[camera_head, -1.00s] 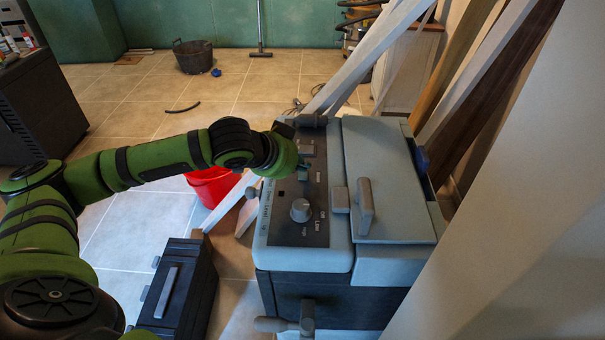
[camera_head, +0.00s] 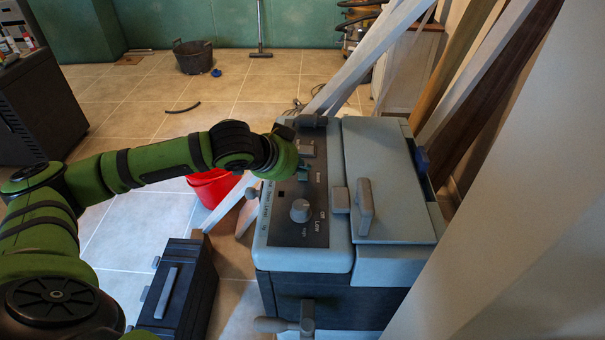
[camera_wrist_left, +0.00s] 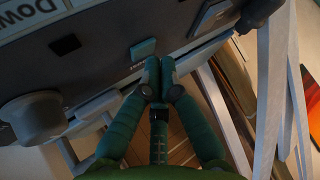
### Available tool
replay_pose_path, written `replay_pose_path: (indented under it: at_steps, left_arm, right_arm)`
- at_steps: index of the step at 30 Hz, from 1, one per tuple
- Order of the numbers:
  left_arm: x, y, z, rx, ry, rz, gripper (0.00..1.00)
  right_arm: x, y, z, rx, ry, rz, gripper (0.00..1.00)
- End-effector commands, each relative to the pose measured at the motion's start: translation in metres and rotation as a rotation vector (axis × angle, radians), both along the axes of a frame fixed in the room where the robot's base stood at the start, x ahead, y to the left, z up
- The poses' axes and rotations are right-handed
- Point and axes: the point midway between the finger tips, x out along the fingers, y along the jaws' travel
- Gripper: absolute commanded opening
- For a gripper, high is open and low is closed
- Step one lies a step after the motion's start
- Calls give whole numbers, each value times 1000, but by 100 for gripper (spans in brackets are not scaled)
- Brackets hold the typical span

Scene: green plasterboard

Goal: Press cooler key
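The cooler (camera_head: 390,185) is a blue-grey box with a lid and a dark control panel (camera_head: 290,232). The panel bears a round grey knob (camera_head: 300,210) and a light key (camera_head: 307,147) near its far end. In the left wrist view a small teal key (camera_wrist_left: 142,48) stands on the panel, and the knob (camera_wrist_left: 32,117) is at the left. My left gripper (camera_wrist_left: 159,76) is shut and empty, its fingertips together just beside the teal key. I cannot tell whether they touch it. In the head view my left gripper (camera_head: 303,174) is over the panel, partly hidden by its wrist. My right gripper is not in view.
A black case (camera_head: 180,285) stands on the floor left of the cooler, and a red bucket (camera_head: 213,187) is behind my left arm. Planks (camera_head: 375,50) lean behind and right of the cooler. The tiled floor further back is mostly clear.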

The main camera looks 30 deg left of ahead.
Motion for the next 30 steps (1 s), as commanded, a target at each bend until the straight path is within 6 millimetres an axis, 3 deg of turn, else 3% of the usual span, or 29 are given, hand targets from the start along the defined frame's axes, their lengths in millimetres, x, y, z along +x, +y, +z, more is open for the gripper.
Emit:
replay_pose_path:
  at_steps: [30]
  left_arm:
    - [0, 0, -4, -1, 2, 0, 0]
  right_arm:
    - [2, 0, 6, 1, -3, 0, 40]
